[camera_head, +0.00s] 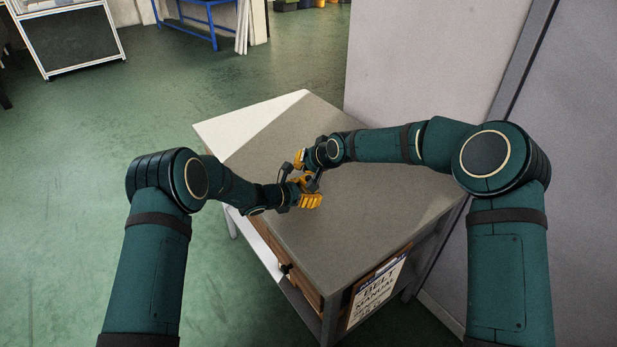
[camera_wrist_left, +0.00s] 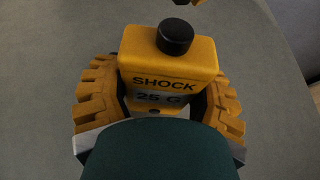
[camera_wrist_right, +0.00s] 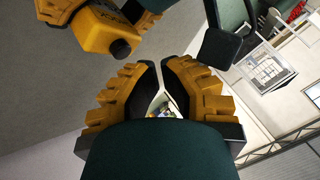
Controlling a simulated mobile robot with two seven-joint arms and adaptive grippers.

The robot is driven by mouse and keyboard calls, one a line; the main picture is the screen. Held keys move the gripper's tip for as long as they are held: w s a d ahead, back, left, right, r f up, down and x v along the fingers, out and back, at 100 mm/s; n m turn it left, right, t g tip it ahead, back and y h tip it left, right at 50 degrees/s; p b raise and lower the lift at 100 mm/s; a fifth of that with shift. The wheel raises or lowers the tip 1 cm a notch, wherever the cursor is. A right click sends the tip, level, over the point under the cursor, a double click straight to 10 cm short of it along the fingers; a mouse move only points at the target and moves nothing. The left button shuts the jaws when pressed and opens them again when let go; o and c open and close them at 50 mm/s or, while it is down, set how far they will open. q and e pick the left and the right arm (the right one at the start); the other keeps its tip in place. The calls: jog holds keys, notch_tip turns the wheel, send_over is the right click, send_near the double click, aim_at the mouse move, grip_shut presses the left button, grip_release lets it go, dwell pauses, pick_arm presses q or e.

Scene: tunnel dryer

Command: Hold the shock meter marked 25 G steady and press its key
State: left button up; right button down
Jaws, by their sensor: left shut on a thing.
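The shock meter (camera_wrist_left: 168,70) is a yellow block marked "SHOCK 25 G" with a round black key (camera_wrist_left: 175,37) on top. My left gripper (camera_wrist_left: 158,100) is shut on it, one finger at each side. The meter (camera_wrist_right: 106,32) and its key (camera_wrist_right: 122,48) also show at the upper left of the right wrist view. My right gripper (camera_wrist_right: 161,67) is shut and empty, its fingertips close together. It is apart from the key, and a bit of it shows at the top edge of the left wrist view. In the head view both grippers are close together, and the meter is hard to make out.
The grey-topped table (camera_head: 345,235) is largely clear around the grippers. A drawer with a dark knob (camera_head: 286,268) and a "BELT" manual sign (camera_head: 377,290) are on its front sides. A pale wall panel (camera_head: 430,60) stands close behind the table.

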jog(key=shift+f, duration=0.2)
jog(key=shift+f, duration=0.25)
jog(key=shift+s+f, duration=0.15)
jog(key=shift+f, duration=0.4)
dwell(0.4)
pick_arm(q)
jog(key=shift+d+r, duration=0.15)
jog(key=shift+r, duration=0.1)
pick_arm(e)
jog(key=shift+s+a+f, duration=0.1)
jog(key=shift+s+f, duration=0.05)
jog(key=shift+f, duration=0.3)
dwell(0.3)
jog(key=shift+r, duration=0.2)
pick_arm(q)
jog(key=shift+w, duration=0.15)
pick_arm(e)
jog(key=shift+r, duration=0.45)
jog(key=shift+a+r, duration=0.15)
jog(key=shift+r, duration=0.25)
pick_arm(q)
jog(key=shift+f, duration=0.15)
pick_arm(e)
jog(key=shift+r, duration=0.1)
